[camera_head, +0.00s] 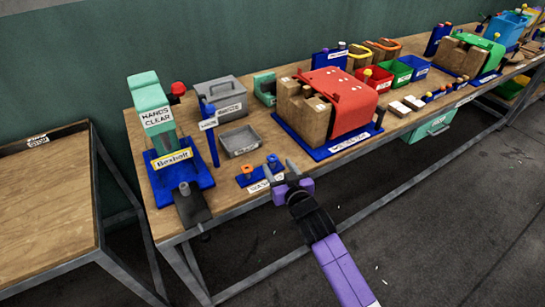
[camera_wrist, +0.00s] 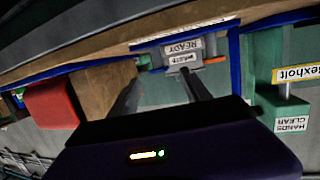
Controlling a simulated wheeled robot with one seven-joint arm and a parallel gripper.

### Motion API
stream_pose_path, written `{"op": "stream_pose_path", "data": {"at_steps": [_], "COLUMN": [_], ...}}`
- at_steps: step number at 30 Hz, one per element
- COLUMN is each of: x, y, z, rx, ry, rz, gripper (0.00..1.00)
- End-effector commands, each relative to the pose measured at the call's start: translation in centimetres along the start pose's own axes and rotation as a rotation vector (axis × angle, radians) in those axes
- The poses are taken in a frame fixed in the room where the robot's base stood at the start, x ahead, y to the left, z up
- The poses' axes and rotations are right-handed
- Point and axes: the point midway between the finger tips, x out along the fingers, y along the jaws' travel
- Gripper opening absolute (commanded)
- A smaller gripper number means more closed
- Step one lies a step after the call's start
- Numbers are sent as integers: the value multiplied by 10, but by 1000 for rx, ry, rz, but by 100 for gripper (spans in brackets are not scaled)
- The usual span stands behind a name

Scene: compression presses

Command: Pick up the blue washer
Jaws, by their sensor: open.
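My gripper (camera_head: 279,168) is open and empty at the front edge of the bench, with its fingers pointing toward a small blue stand (camera_head: 258,176). The stand carries an orange-topped post (camera_head: 247,169) and a dark bluish post (camera_head: 273,160) close to the fingertips. A blue washer cannot be told apart clearly from the blue stand; it may be on the bluish post.
A teal press on a blue base (camera_head: 185,178) stands left. A grey tray (camera_head: 239,142) lies behind the stand. A red-covered press (camera_head: 345,97) stands right, with coloured bins (camera_head: 378,79) beyond. The floor (camera_head: 440,220) in front is largely clear.

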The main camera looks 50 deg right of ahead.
Motion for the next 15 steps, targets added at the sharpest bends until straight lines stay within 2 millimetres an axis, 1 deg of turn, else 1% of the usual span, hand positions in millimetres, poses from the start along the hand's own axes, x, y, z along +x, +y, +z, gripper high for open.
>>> {"op": "stream_pose_path", "data": {"at_steps": [1,3,7,10,15], "x": [8,17,31,36,37], "y": [0,0,0,0,0], "z": [-3,-3,-2,0,0], "rx": [1,1,0,0,0], "ry": [1,0,1,0,1], "rz": [1,1,0,0,-1], "gripper": [56,56,56,56,56]}}
